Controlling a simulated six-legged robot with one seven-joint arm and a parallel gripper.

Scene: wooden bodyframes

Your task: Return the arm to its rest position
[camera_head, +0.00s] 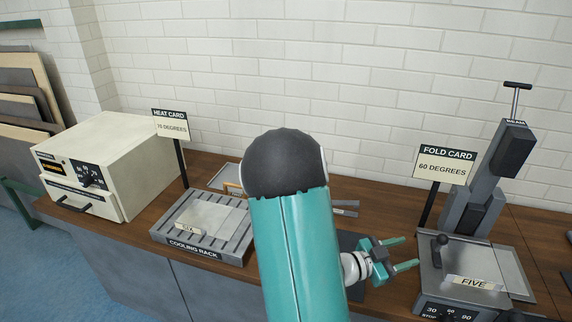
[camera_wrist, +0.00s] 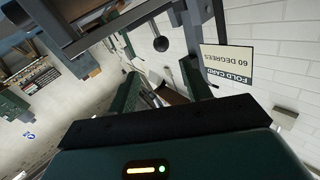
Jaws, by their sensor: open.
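My gripper (camera_head: 402,253) shows in the head view with its two teal fingers spread apart and nothing between them. It is over the bench, to the left of the folding machine (camera_head: 470,262). My teal arm fills the middle of the head view and hides part of the bench. In the wrist view the fingers of my gripper (camera_wrist: 165,92) are apart, and the view is tilted, with the fold card (camera_wrist: 228,64) upside down.
A cream oven (camera_head: 120,160) stands at the left. A cooling rack (camera_head: 205,225) holds a plate labelled SIX. The fold card (camera_head: 445,165) and a tall grey beam press (camera_head: 495,170) rise at the right. A plate labelled FIVE (camera_head: 474,283) lies on the folding machine.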

